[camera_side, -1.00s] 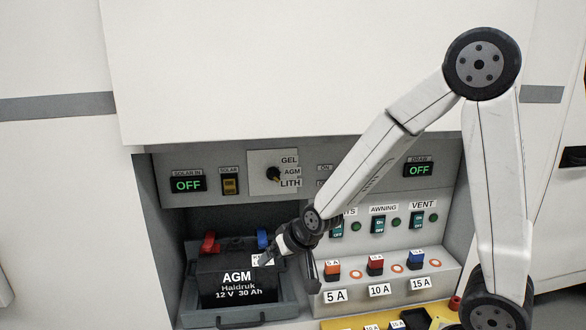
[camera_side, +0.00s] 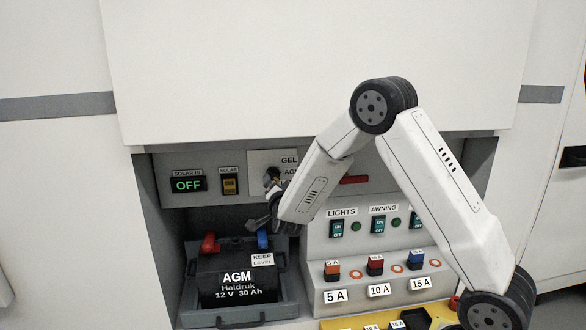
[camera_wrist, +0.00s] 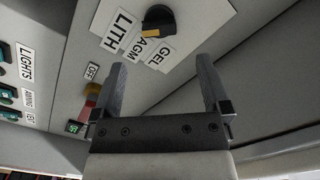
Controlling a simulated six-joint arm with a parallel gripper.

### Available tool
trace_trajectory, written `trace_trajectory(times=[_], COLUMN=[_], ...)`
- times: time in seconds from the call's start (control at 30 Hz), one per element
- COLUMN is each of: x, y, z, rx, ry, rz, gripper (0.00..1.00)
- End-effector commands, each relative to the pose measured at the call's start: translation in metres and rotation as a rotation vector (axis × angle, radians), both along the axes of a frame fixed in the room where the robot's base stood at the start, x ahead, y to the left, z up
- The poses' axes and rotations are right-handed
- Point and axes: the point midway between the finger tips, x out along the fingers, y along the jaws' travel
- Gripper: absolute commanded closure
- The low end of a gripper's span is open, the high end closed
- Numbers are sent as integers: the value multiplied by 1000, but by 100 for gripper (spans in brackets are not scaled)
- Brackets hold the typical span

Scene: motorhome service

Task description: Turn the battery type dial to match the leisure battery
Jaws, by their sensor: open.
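The battery type dial (camera_wrist: 160,20) is a black knob with a yellow pointer mark on a white plate. It is at the top of the wrist view, with labels LITH, AGM and GEL beside it. The yellow mark appears to face the AGM label (camera_wrist: 142,47). The leisure battery (camera_side: 237,278) is black, marked AGM Haidruk 12 V 30 Ah. My gripper (camera_wrist: 160,65) is open and empty, its fingers below and apart from the dial in the wrist view. In the side view, my arm partly covers the dial plate (camera_side: 258,160) and its labels.
The battery sits in a grey tray (camera_side: 232,314) below the panel. A SOLAR IN display (camera_side: 188,185) reads OFF beside a solar switch (camera_side: 229,184). A red handle (camera_side: 355,180) is right of the dial. Labelled switches and coloured fuses (camera_side: 375,268) stand at the right.

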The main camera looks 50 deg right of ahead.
Motion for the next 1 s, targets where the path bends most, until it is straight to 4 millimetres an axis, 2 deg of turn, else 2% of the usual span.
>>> trace_trajectory(times=[0.47, 1.0], x=[5, 42], y=[-8, -45], z=[1, 1], rx=[-4, -4], ry=[-17, -17], rz=[-16, -15], gripper=[3, 3])
